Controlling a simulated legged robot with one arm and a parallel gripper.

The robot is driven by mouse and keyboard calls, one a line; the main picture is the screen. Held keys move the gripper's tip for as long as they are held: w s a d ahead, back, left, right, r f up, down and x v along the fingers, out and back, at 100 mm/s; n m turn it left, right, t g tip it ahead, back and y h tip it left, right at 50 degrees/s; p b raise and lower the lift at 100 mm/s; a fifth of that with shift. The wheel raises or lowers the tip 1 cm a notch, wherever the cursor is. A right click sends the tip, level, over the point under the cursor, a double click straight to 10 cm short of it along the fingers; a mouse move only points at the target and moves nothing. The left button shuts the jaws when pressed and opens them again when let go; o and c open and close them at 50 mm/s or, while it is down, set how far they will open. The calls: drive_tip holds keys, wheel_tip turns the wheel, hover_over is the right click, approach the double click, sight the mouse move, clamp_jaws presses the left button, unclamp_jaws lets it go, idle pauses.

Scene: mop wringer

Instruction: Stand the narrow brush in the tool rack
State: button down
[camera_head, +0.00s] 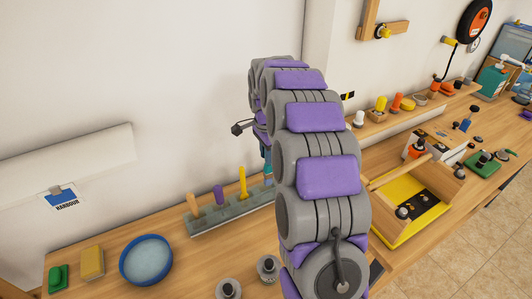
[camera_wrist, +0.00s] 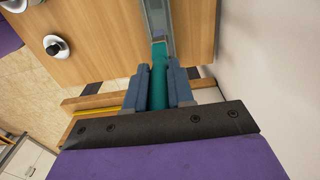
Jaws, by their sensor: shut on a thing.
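The narrow brush (camera_wrist: 158,88) shows in the wrist view as a teal handle, shut between the two blue-grey fingers of my gripper (camera_wrist: 158,72). Its far end overlaps the end of the grey tool rack (camera_wrist: 157,18); I cannot tell whether it is in a slot or above it. In the head view the long grey rack (camera_head: 232,222) stands on the bench against the wall. My arm hides its right end and most of my gripper. A bit of teal (camera_head: 266,160) shows above the rack's right part, beside my arm.
The rack holds an orange-tan handle (camera_head: 193,204), a purple handle (camera_head: 218,195) and a yellow handle (camera_head: 242,184). A blue bowl (camera_head: 146,261), yellow sponge (camera_head: 92,262) and green block (camera_head: 58,278) lie left. A wooden tray (camera_head: 446,191) stands right of my arm.

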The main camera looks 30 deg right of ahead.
sight(265, 166)
drive_tip(key=shift+f, duration=0.7)
drive_tip(key=shift+a+f, duration=0.4)
drive_tip(key=shift+f, duration=0.3)
drive_tip(key=shift+d, duration=0.3)
drive_tip(key=shift+a+f, duration=0.2)
drive_tip(key=shift+a+f+b, duration=0.1)
drive_tip(key=shift+f+b, duration=0.3)
drive_tip(key=shift+f, duration=1.65)
drive_tip(key=c, duration=0.9)
unclamp_jaws()
